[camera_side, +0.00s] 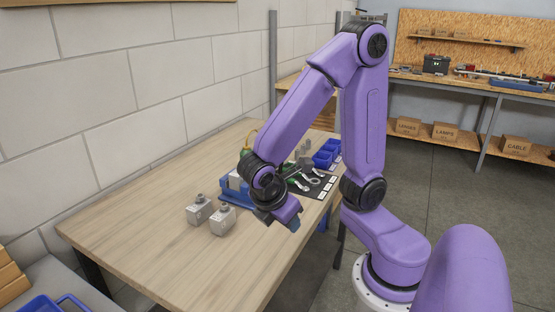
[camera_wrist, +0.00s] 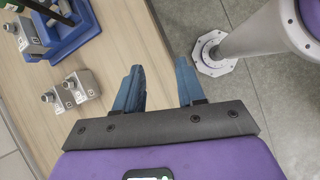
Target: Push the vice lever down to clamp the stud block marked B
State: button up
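My gripper (camera_side: 287,216) hangs over the right edge of the wooden table in the side view. In the wrist view its two blue fingers (camera_wrist: 159,78) are apart with nothing between them. The blue vice (camera_wrist: 88,28) is at the upper left of the wrist view, away from the fingers, with a grey stud block (camera_wrist: 30,38) at it. A dark bar, perhaps the lever, crosses there, partly cut off. In the side view my arm partly hides the vice (camera_side: 233,198). Two more grey stud blocks (camera_side: 198,212) (camera_side: 222,220) stand upright on the table. No letter is readable.
The wooden table (camera_side: 150,240) is clear in front of the blocks. A block wall runs along the table's left side. Open floor lies to the right.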

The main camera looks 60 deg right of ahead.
jog(key=w+d+n+h, duration=0.5)
jog(key=w+n+h, duration=0.1)
jog(key=w+h, duration=0.7)
jog(key=shift+y, duration=0.7)
jog(key=d, duration=1.7)
jog(key=shift+w+d+r, duration=0.25)
jog(key=shift+w+d, duration=0.1)
jog(key=shift+w, duration=0.05)
